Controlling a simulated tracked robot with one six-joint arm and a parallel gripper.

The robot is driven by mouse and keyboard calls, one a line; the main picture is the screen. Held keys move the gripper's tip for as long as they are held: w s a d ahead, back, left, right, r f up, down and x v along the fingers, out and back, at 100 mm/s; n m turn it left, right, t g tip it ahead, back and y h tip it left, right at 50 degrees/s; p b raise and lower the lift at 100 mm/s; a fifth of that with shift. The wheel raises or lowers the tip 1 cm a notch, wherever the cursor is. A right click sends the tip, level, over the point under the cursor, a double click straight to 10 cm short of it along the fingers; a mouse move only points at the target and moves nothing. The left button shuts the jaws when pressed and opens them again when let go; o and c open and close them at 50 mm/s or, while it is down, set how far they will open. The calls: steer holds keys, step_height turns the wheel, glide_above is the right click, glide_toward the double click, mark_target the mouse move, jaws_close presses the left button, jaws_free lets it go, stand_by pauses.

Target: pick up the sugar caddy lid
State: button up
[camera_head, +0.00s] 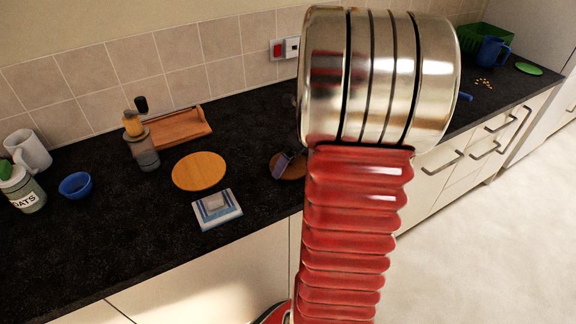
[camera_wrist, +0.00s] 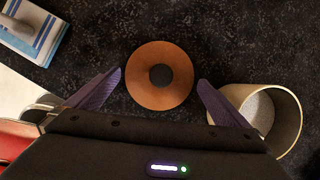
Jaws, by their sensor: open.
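The sugar caddy lid appears to be the round brown disc with a dark central knob (camera_wrist: 161,77), lying flat on the dark worktop in the wrist view. In the head view part of this disc (camera_head: 295,173) shows beside my arm. My gripper (camera_wrist: 160,78) is open, its two purple fingers on the left and right of the disc with gaps on both sides. Nothing is between the fingers that touches them. An open round cream pot with pale contents, perhaps the caddy (camera_wrist: 289,118), stands right of the disc, partly behind the right finger. My arm hides it in the head view.
The tiled wall bounds the back.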

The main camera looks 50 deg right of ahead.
steer(key=shift+x, duration=0.95)
steer(key=c, duration=0.8)
